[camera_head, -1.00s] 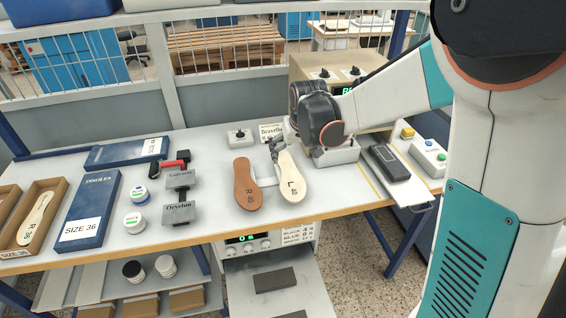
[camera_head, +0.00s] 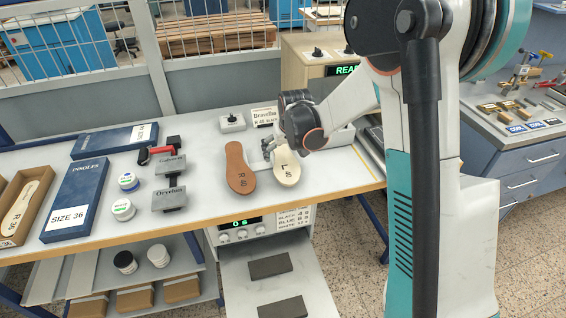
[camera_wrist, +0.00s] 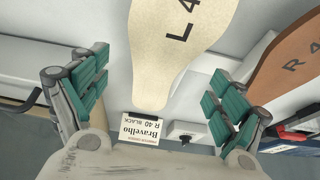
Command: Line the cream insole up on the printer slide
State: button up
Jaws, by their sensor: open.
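The cream insole (camera_head: 286,168), marked L 40, lies on the white table beside the brown insole (camera_head: 240,168), marked R 40. My gripper (camera_head: 268,149) is at its far end, with the arm reaching across from the right. In the wrist view the cream insole (camera_wrist: 178,45) extends between the open teal fingers of my gripper (camera_wrist: 155,92), with visible gaps on both sides. The beige printer (camera_head: 310,72) with a lit green display stands behind, partly covered by my arm. A pale grey part (camera_head: 343,138) sits before it; I cannot tell whether this is the slide.
A Bravelho R 40 card (camera_head: 264,117) and a small knob box (camera_head: 232,122) stand behind the insoles. Stamp blocks (camera_head: 170,182), jars (camera_head: 123,210) and a blue insole box (camera_head: 77,200) lie left. The table is clear in front of the insoles.

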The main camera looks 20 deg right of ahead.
jog(key=shift+x, duration=1.05)
jog(key=c, duration=1.2)
jog(key=shift+r, duration=0.1)
